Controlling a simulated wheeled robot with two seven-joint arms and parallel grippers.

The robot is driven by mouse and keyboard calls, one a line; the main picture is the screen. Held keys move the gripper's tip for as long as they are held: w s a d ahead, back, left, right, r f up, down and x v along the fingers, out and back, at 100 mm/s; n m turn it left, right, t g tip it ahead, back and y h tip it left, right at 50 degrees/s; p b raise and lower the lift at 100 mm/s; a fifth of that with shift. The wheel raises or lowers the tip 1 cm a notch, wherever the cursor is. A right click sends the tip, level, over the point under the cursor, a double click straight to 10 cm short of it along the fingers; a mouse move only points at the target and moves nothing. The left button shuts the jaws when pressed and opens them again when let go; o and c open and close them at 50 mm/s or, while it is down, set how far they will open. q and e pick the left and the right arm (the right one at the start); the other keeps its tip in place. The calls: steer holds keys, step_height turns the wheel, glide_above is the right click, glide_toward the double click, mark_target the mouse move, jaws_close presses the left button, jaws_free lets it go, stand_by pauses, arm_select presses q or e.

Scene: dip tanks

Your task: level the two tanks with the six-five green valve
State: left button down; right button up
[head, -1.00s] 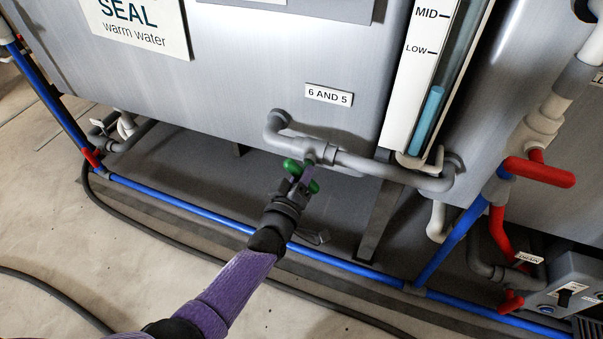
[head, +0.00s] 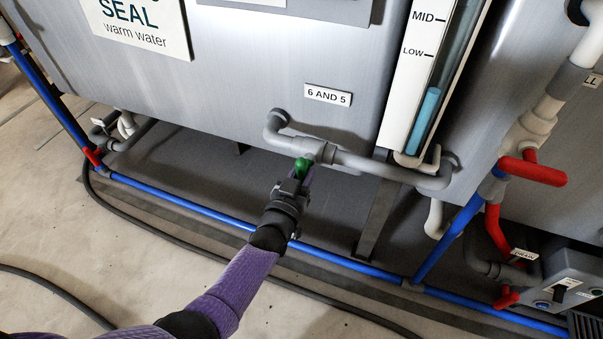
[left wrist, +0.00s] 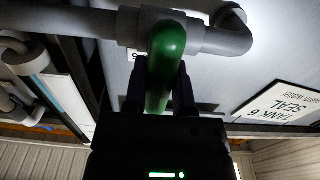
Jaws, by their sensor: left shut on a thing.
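The green valve handle (head: 302,167) sits on the grey pipe (head: 350,160) under the "6 AND 5" label (head: 328,95). My left gripper (head: 296,181) is shut on the green handle, from below and in front. In the left wrist view the green handle (left wrist: 166,62) stands between the two dark fingers, pointing along them, with the grey pipe across behind it. The sight gauge (head: 430,95) on the tank (head: 270,70) shows blue liquid below the LOW mark. My right gripper is not in view.
A red valve handle (head: 533,171) stands out from white piping at the right. A blue pipe (head: 340,262) runs low along the tanks. A control box (head: 565,285) is at the lower right. Bare floor (head: 120,250) lies at the left.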

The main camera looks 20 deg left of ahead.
arm_select(q)
steer(key=shift+f+m, duration=0.1)
steer(key=shift+m, duration=0.2)
stand_by(0.4)
steer(key=shift+c, duration=2.2)
jaws_free()
steer(key=shift+s+r, duration=0.2)
steer(key=s+p, duration=0.5)
steer(key=s, duration=0.4)
steer(key=shift+s+a+f, duration=0.15)
steer(key=shift+s, duration=0.1)
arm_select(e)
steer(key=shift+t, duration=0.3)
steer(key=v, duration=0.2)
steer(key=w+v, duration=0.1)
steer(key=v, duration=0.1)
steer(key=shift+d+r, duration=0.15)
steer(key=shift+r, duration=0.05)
